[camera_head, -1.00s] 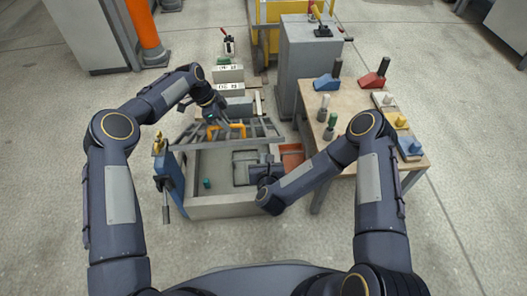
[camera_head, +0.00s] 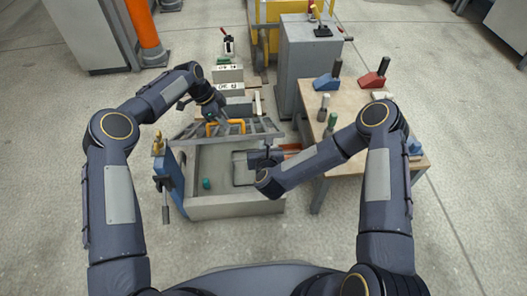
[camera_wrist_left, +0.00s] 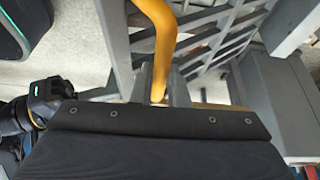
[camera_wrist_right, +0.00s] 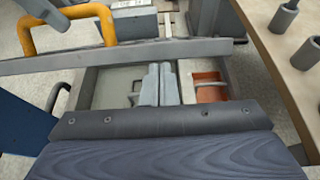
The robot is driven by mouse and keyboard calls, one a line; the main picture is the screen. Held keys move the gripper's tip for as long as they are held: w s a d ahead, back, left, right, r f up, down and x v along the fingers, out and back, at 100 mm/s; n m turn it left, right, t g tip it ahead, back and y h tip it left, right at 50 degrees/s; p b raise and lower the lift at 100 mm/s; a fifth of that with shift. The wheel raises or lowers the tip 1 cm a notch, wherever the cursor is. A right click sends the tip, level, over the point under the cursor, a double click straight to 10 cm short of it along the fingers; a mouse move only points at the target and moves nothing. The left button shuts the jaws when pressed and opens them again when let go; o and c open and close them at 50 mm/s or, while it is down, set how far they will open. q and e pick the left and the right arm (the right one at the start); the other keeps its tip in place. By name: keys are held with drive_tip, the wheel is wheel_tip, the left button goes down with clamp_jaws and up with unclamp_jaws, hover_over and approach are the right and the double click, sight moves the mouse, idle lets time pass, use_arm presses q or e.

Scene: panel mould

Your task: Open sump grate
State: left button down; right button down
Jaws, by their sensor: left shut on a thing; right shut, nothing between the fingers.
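The slatted grey grate (camera_head: 258,130) stands tilted at the back of the open grey sump box (camera_head: 235,207). Its orange handle (camera_head: 239,123) also shows in the left wrist view (camera_wrist_left: 153,35). My left gripper (camera_head: 219,117) is shut on the handle. My right gripper (camera_head: 276,154) is shut and empty over the right part of the box. In the right wrist view its closed fingers (camera_wrist_right: 158,84) are below the grate's grey edge bar (camera_wrist_right: 130,50), apart from the handle (camera_wrist_right: 70,22). The exact gap between the fingers and the grate is hard to tell.
A blue panel (camera_head: 171,181) with a lever stands at the box's left. A small green piece (camera_head: 206,184) is inside the box. A wooden table (camera_head: 310,103) with coloured blocks and pegs stands close on the right. A grey cabinet (camera_head: 306,65) is behind. The front floor is clear.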

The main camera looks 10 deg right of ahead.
use_arm(q)
drive_tip(key=c, duration=1.5)
unclamp_jaws()
drive_tip(key=shift+s+a+f, duration=0.2)
drive_tip(key=shift+s+f, duration=0.1)
drive_tip(key=shift+f, duration=0.35)
drive_tip(key=shift+c, duration=0.2)
drive_tip(key=shift+o, duration=0.7)
drive_tip(key=shift+d+r, duration=0.1)
drive_tip(key=shift+d, duration=0.05)
use_arm(e)
drive_tip(key=shift+w+r, duration=0.35)
drive_tip(key=shift+w, duration=0.1)
